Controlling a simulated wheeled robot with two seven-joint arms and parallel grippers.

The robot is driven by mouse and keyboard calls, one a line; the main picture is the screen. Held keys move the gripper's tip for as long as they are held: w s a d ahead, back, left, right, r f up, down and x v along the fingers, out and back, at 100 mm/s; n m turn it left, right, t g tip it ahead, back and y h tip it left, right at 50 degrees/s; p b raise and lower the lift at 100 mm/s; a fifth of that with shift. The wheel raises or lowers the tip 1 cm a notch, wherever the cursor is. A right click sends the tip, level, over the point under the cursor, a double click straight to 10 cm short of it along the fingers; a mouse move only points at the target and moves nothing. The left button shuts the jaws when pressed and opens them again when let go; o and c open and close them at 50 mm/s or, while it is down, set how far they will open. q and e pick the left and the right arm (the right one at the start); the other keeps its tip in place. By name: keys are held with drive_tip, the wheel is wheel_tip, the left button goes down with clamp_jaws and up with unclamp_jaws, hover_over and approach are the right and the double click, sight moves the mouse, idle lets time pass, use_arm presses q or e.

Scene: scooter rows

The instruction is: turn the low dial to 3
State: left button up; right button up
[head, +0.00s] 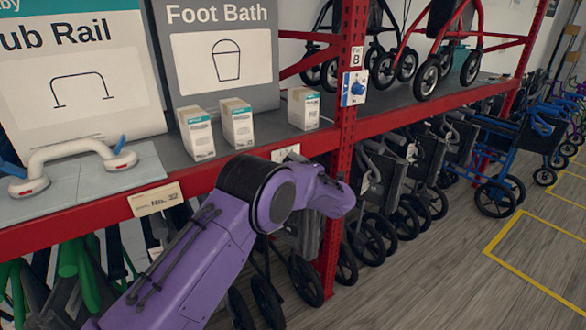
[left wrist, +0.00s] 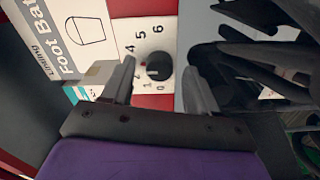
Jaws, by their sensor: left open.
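The low dial (left wrist: 158,67) is a dark round knob on a white number plate (left wrist: 155,38) in the left wrist view. The figures 4, 5, 6, 1 and 0 can be read around it; the others are hidden or unclear. In the head view my purple left arm hides the low dial and my fingers. My right gripper is in neither view.
A blue dial (head: 357,89) sits higher on the red post (head: 338,130), under a "B" sign. Small boxes (head: 237,123) and a white tub rail (head: 75,160) stand on the shelf. Wheeled walkers (head: 385,200) crowd below. Open floor (head: 440,285) lies at right.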

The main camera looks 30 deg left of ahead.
use_arm(q)
drive_tip(key=b+v, duration=0.2)
drive_tip(key=v, duration=0.8)
drive_tip(key=s+d+f+m+t+h, duration=0.1)
drive_tip(key=s+f+m+h, duration=0.25)
drive_tip(key=f+m, duration=0.4)
drive_tip(key=s+f+m+t+h, duration=0.25)
drive_tip(key=s+f+m, duration=0.25)
drive_tip(key=f, duration=0.5)
drive_tip(key=s+d+f+m+t+h, duration=0.1)
drive_tip(key=s+f+m+h, duration=0.4)
drive_tip(key=f, duration=0.3)
drive_tip(key=s+f+m+g+h, duration=0.1)
drive_tip(key=s+f+g, duration=0.3)
drive_tip(key=s, duration=1)
drive_tip(key=s+f+m+g+h, duration=0.1)
drive_tip(key=s+f+m+g, duration=0.2)
drive_tip(key=s+f, duration=0.4)
drive_tip(key=s+g, duration=0.1)
drive_tip(key=s, duration=0.7)
drive_tip(key=shift+s+f+m, duration=0.3)
drive_tip(key=shift+f+m, duration=0.05)
drive_tip(key=shift+f, duration=0.05)
